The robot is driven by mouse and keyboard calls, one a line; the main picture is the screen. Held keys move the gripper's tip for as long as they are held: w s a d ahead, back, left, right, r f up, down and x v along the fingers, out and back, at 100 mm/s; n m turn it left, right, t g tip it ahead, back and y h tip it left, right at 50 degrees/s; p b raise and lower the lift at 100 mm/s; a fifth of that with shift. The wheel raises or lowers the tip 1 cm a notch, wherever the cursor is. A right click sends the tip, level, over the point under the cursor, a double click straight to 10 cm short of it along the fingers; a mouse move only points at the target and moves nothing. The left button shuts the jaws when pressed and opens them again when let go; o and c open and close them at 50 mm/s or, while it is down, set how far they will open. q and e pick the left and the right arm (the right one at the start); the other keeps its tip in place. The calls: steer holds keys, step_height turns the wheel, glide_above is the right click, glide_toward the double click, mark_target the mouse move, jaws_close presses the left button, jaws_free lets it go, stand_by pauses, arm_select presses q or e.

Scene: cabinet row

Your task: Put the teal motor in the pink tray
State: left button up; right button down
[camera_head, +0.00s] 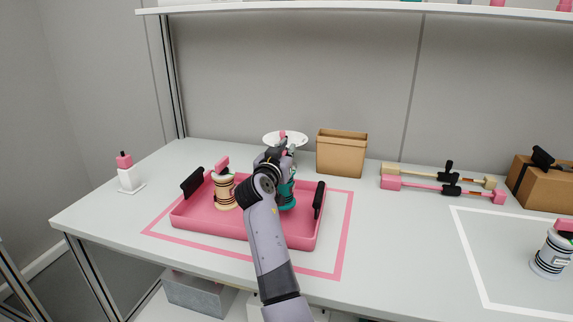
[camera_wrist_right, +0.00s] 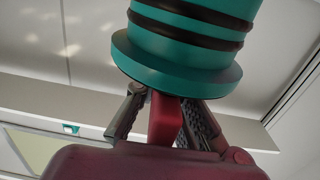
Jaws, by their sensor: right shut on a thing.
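The teal motor (camera_head: 288,196) is upright, with dark bands, at the right part of the pink tray (camera_head: 240,228). My right gripper (camera_head: 280,160) is shut on it from above, and my forearm hides part of it. I cannot tell whether its base touches the tray floor. In the right wrist view the teal motor (camera_wrist_right: 185,50) fills the upper middle, with the fingers of my right gripper (camera_wrist_right: 168,122) below it and a red piece between them. A cream motor (camera_head: 225,190) stands in the left part of the tray. My left gripper is not in view.
The tray has black handles (camera_head: 192,182) at both ends and lies inside a pink outline. A white dish (camera_head: 272,138) and a cardboard bin (camera_head: 342,153) stand behind. Long pink and tan parts (camera_head: 440,187) lie to the right. A white motor (camera_head: 551,256) stands far right, within a white outline.

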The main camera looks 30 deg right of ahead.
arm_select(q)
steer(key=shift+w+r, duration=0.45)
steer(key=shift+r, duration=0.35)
arm_select(e)
step_height(320, 180, down, 4)
steer(key=shift+r, duration=0.2)
steer(key=c, duration=2.1)
jaws_free()
steer(key=shift+f, duration=0.1)
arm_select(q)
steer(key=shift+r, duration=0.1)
arm_select(e)
steer(key=o, duration=0.4)
